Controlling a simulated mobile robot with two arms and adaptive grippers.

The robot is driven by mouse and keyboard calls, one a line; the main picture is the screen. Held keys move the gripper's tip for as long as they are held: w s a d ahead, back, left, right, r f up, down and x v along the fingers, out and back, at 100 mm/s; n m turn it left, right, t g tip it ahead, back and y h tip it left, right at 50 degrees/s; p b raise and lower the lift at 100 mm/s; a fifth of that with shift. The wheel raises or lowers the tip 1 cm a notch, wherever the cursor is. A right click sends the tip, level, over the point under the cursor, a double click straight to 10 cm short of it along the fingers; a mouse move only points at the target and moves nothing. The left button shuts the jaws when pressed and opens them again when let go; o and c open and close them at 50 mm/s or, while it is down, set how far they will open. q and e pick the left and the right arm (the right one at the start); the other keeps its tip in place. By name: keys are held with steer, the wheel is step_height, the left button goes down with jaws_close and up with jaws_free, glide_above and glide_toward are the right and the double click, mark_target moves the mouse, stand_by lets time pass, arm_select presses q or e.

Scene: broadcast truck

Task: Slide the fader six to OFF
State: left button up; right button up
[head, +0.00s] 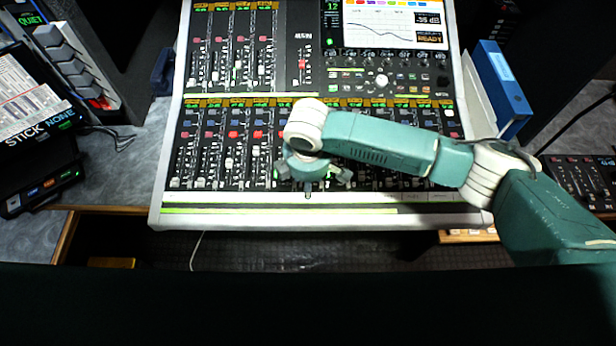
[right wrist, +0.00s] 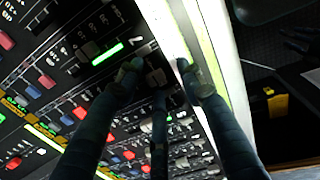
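The mixing console (head: 330,209) fills the middle of the head view, with a lower row of fader strips. My right gripper (head: 310,186) is over the front end of that row, near its middle, and hides the strips under it. In the right wrist view my right gripper (right wrist: 158,76) has its fingers spread, one on each side of a dark grey fader cap (right wrist: 155,78) and one below it. I cannot tell whether they touch the cap. Another fader cap (right wrist: 89,50) sits on the strip beside it. I cannot read which strip is six. My left gripper is not in view.
The console's pale front edge (right wrist: 205,60) runs close beside the fingers. A screen (head: 392,24) is at the console's top right. A blue binder (head: 503,88) stands at right, and a panel with lit readouts (head: 40,165) is at left.

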steer(key=shift+r, duration=0.15)
step_height(320, 180, up, 12)
steer(key=s, duration=0.1)
steer(key=shift+s, duration=0.35)
steer(key=shift+f, duration=0.2)
